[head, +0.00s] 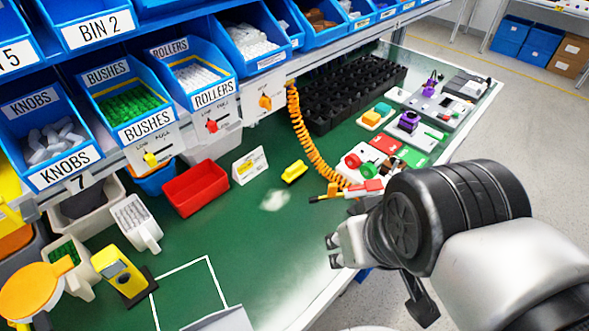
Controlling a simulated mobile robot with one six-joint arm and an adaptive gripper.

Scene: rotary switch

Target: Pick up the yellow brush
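The yellow brush (294,172) lies on the green bench top near the middle of the head view. It is a small yellow block with a dark lower edge. My gripper (334,251) is at the right of centre, near the bench's front edge, and points left. Its two fingertips are apart with nothing visible between them, so it looks open. It is nearer the camera than the brush and not touching it.
A small white card (250,166) stands left of the brush, beside a red bin (196,188). A whitish patch (275,200) lies in front. Blue bins (197,72) overhang the back.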

